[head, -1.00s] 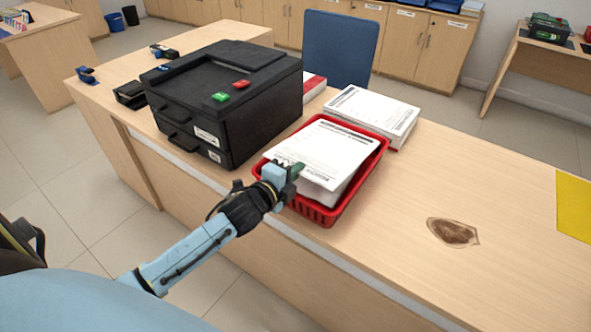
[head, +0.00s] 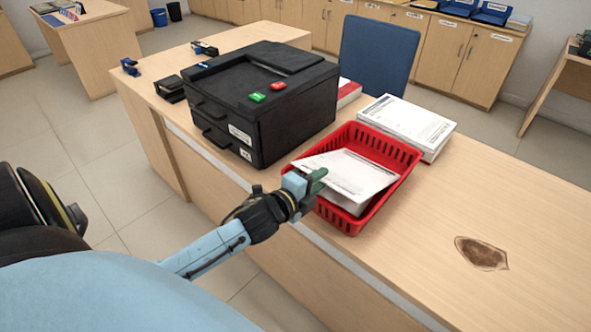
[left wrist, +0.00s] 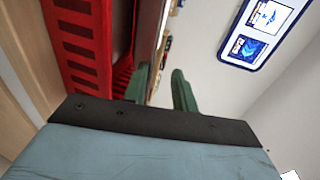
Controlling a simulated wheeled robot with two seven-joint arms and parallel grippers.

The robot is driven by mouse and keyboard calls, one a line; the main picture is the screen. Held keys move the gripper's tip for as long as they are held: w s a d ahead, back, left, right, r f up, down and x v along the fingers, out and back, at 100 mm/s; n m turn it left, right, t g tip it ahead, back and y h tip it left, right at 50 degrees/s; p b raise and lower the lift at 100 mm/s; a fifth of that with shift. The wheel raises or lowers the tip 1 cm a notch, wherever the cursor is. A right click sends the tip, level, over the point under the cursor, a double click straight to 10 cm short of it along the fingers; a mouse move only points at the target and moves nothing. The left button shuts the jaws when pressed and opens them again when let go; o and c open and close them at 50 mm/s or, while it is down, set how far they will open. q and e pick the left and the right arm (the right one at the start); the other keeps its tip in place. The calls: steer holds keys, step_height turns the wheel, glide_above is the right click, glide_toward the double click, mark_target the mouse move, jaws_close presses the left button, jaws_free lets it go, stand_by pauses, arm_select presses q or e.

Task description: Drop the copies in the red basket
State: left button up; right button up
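The red basket (head: 370,146) stands on the counter, right of the black printer. The copies (head: 352,172), white printed sheets, lie inside its near part, somewhat tilted, the top sheet skewed. My left gripper (head: 318,183) is at the basket's near left corner, beside the near edge of the copies. In the left wrist view its green fingers (left wrist: 162,90) stand apart with nothing seen between them. The basket's slotted wall (left wrist: 80,42) is to the left of the fingers there. The copies cannot be made out in that view. My right gripper is not in view.
The black printer (head: 265,90) with green and red buttons stands left of the basket. Another paper stack (head: 408,124) lies just behind the basket on the right. A brown stain (head: 481,253) marks the otherwise clear counter (head: 450,200) at right. A blue chair (head: 380,55) stands behind.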

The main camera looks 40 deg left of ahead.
arm_select(q)
steer(key=s+r, duration=0.1)
steer(key=s, duration=0.9)
steer(key=shift+a+r+p, duration=0.4)
steer(key=s+a+f+n+g+y, duration=0.1)
steer(key=s+f+n+g, duration=0.35)
steer(key=f, duration=1.05)
steer(key=s+a+f+n+g+y, duration=0.1)
steer(key=s+f+n+g, duration=0.4)
steer(key=f, duration=1)
steer(key=s+d+f+n+g, duration=0.2)
steer(key=s+f, duration=0.6)
steer(key=s, duration=0.4)
steer(key=s+d+f+n+g, duration=0.3)
steer(key=s+f, duration=0.5)
steer(key=s, duration=0.5)
steer(key=shift+d+f+n+h, duration=0.35)
steer(key=shift+d+n, duration=0.3)
steer(key=shift+n, duration=0.3)
steer(key=shift+g, duration=0.25)
